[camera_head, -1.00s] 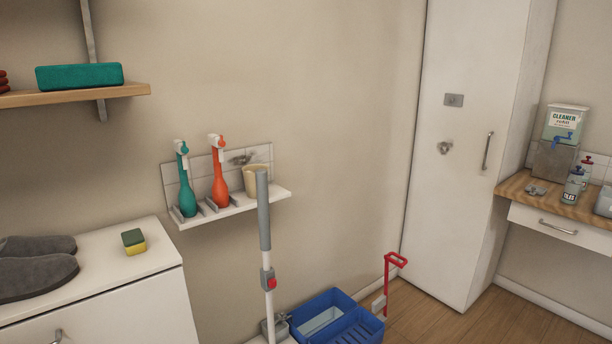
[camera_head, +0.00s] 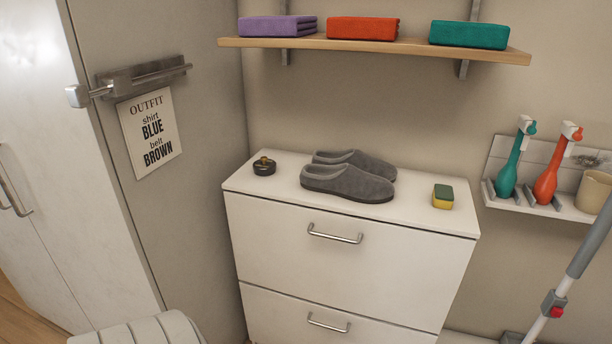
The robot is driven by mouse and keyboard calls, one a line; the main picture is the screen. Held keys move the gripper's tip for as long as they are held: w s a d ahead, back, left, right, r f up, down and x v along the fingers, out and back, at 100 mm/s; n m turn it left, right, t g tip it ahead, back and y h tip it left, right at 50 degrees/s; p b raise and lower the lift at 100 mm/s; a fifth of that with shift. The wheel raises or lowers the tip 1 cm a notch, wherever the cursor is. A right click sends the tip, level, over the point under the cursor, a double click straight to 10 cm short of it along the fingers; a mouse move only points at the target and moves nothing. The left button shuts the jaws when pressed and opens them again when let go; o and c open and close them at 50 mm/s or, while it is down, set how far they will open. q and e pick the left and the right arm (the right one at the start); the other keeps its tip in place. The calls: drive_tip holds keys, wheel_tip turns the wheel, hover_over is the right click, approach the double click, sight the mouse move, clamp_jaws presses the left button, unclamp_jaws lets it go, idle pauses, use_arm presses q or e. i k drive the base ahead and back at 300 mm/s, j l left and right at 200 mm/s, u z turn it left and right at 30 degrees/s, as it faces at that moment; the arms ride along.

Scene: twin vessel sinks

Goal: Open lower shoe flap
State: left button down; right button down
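The white shoe cabinet (camera_head: 300,210) stands against the wall in the middle of the head view. Its upper flap (camera_head: 425,262) has a metal bar handle (camera_head: 335,234) and looks closed. The lower shoe flap (camera_head: 275,310) sits below it with its own bar handle (camera_head: 328,323). It also looks closed, and its bottom part is cut off by the frame edge. Neither gripper is in view.
Grey slippers (camera_head: 350,180), a sponge (camera_head: 443,197) and a dark round tin (camera_head: 264,167) are on the cabinet top. A mop handle (camera_head: 590,235) stands at right. A pale ribbed object (camera_head: 140,330) is at bottom left, near a tall white cabinet (camera_head: 50,210).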

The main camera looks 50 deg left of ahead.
sight(273, 316)
drive_tip(key=u, duration=1.5)
